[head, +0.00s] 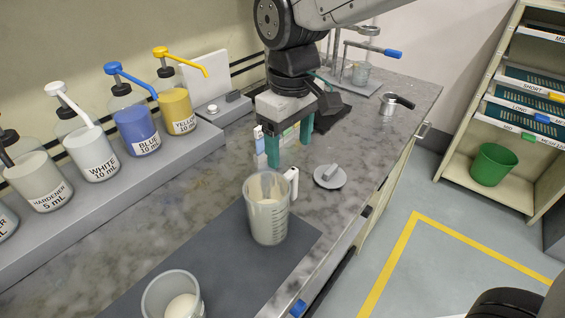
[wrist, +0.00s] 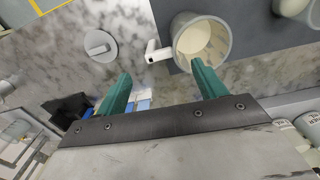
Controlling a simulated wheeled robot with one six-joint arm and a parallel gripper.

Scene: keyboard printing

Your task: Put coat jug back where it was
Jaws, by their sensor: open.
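The coat jug (head: 267,215) is a clear measuring jug with cream-coloured contents. It stands upright at the far end of the dark grey mat (head: 225,262). Its white handle (head: 292,181) points toward my gripper. My gripper (head: 290,150), with teal fingers, is open and empty, just beyond the jug on the handle side. In the wrist view, the jug (wrist: 213,38) is at the upper right. The handle (wrist: 155,52) lies ahead of the gap between the open fingers (wrist: 160,74), apart from them.
A second cup (head: 158,296) with pale contents stands at the mat's near end. A grey lid with a knob (head: 330,177) lies right of the handle. Pump bottles line the raised shelf (head: 120,205) at left. A small metal pot (head: 389,104) stands farther back.

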